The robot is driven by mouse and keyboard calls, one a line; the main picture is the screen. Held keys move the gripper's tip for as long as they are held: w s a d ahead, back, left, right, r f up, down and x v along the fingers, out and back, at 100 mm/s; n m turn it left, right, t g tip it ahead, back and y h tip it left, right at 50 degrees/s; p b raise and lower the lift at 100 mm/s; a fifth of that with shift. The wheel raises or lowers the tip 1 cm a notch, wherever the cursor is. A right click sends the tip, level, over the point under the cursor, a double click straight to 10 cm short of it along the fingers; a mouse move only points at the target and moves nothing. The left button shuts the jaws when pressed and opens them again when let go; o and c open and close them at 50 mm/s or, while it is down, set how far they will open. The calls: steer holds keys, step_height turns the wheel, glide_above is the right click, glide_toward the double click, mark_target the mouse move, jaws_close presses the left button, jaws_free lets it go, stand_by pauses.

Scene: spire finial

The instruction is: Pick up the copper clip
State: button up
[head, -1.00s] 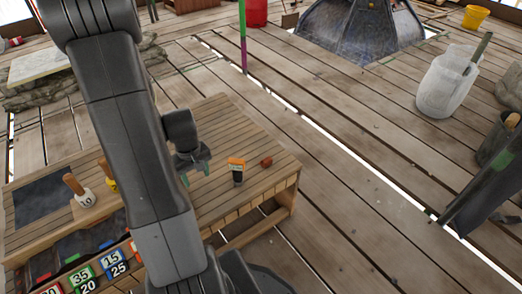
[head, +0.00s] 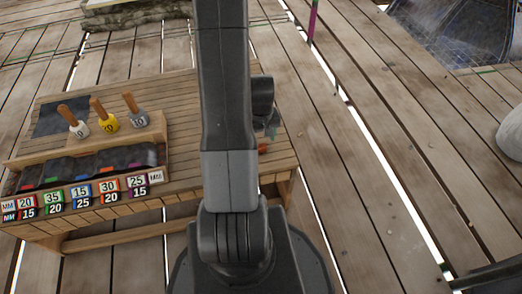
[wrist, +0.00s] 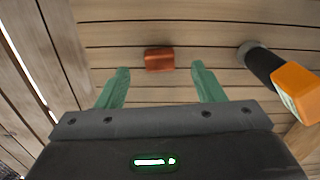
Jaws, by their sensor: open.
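The copper clip (wrist: 160,59) is a small reddish-brown block on the bench planks. In the wrist view it lies just beyond my fingertips, centred between them. In the head view the clip (head: 263,149) shows as a small orange-red spot right beside my arm, near the bench's right end. My gripper (wrist: 160,73) has two green fingers, spread apart with nothing between them. In the head view my gripper (head: 272,131) is mostly hidden by my arm, with a little green showing.
A black tool with an orange head (wrist: 296,92) lies right of the clip, near my right finger. The wooden bench (head: 180,95) carries several wooden-handled tools in a block (head: 105,135) and numbered labels (head: 80,197) along its front. Plank floor right of the bench is clear.

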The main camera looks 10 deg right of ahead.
steer(key=f, duration=0.2)
steer(key=f+b, duration=0.1)
steer(key=f, duration=0.1)
steer(key=f+b, duration=0.1)
steer(key=f, duration=0.1)
steer(key=shift+w+f, duration=0.2)
steer(key=shift+w, duration=0.05)
steer(key=shift+r, duration=0.1)
steer(key=shift+c, duration=0.2)
steer(key=c, duration=1)
